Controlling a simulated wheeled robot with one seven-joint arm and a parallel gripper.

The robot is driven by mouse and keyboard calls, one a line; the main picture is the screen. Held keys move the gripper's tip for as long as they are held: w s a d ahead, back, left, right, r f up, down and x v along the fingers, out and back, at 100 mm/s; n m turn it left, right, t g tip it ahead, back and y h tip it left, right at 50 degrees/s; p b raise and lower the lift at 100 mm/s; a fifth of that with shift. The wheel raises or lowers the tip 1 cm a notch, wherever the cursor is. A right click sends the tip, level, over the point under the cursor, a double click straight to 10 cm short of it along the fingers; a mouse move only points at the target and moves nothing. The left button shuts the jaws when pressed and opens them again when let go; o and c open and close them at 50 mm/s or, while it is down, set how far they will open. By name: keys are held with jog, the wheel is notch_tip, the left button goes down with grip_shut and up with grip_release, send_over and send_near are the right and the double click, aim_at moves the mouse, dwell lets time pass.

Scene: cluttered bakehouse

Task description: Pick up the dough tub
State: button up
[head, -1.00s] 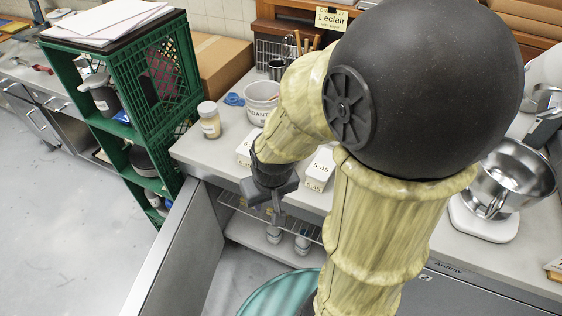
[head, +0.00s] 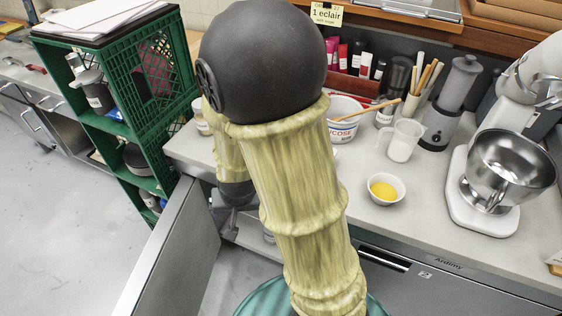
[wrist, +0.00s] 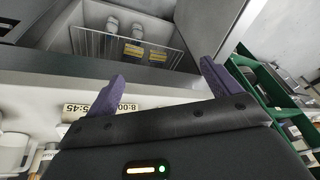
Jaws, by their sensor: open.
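In the head view my gripper (head: 232,212) hangs low by the counter's front edge, partly behind my arm. My arm hides that stretch of counter in the head view.
An open cabinet door (head: 172,255) stands at the front left. A wire basket (wrist: 128,48) with small jars sits in the open cabinet. A green crate stack (head: 125,90) is left. A bowl of yellow filling (head: 384,190), a jug (head: 403,140) and a mixer (head: 487,180) stand right.

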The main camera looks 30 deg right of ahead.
jog(key=w+d+f+m+t+h+b, duration=0.3)
jog(key=d+f+m+h+b, duration=0.15)
jog(key=f+h, duration=0.4)
jog(key=r+t+h, duration=0.1)
jog(key=r+m+t+h+b, duration=0.1)
jog(key=r+t+h, duration=0.1)
jog(key=d+r+m+t+h+b, duration=0.1)
jog(key=r+h, duration=0.1)
jog(key=shift+w+t, duration=0.15)
jog(key=shift+t, duration=0.15)
jog(key=x, duration=1.2)
jog(key=shift+p, duration=0.3)
jog(key=shift+d, duration=0.1)
jog(key=shift+d, duration=0.1)
